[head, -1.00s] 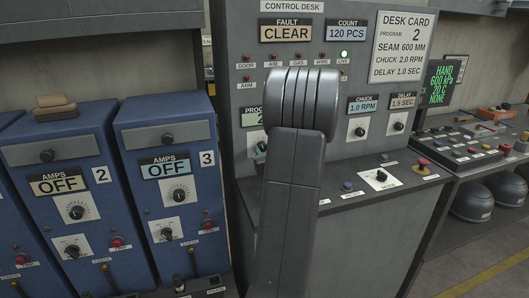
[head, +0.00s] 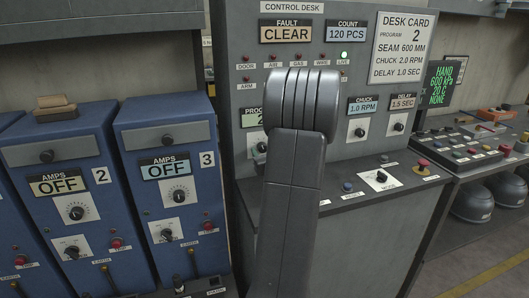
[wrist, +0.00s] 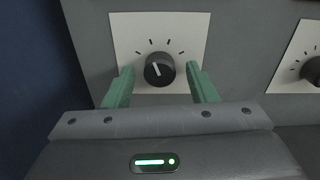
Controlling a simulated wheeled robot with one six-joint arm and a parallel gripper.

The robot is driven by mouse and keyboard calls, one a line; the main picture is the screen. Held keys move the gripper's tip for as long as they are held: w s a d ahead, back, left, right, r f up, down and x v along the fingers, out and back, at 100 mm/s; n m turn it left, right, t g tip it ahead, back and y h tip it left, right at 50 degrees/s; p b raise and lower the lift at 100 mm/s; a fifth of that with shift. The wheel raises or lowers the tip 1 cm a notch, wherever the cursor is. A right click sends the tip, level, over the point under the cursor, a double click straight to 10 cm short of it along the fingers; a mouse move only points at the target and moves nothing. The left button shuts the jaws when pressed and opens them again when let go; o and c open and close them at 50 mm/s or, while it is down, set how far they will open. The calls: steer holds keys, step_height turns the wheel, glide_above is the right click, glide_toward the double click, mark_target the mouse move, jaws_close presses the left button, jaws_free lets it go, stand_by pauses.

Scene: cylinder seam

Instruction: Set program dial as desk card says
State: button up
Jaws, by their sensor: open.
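The program dial (wrist: 159,69) is a round black knob with a white pointer line on a white plate with tick marks. Its pointer leans slightly left of straight up. In the head view only its left edge shows beside my arm. My gripper (wrist: 159,72) is open, its green fingers on either side of the dial with small gaps visible. The program display (head: 253,118) shows a 2, its right part hidden by my arm. The desk card (head: 402,47) reads program 2, seam 600 mm, chuck 2.0 rpm, delay 1.0 sec.
The chuck dial (head: 360,128) and delay dial (head: 398,123) are right of my arm, under displays reading 1.0 RPM and 1.5 SEC. A mode knob (head: 381,177) and red button (head: 422,164) are on the ledge. Blue AMPS cabinets (head: 131,130) stand at left.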

steer(key=b+v, duration=0.2)
steer(key=v, duration=1.1)
steer(key=shift+s+d, duration=0.15)
steer(key=shift+s, duration=0.15)
steer(key=shift+w, duration=0.1)
steer(key=p+x, duration=0.2)
steer(key=x, duration=1.1)
steer(key=shift+w+a, duration=0.2)
steer(key=shift+w, duration=0.1)
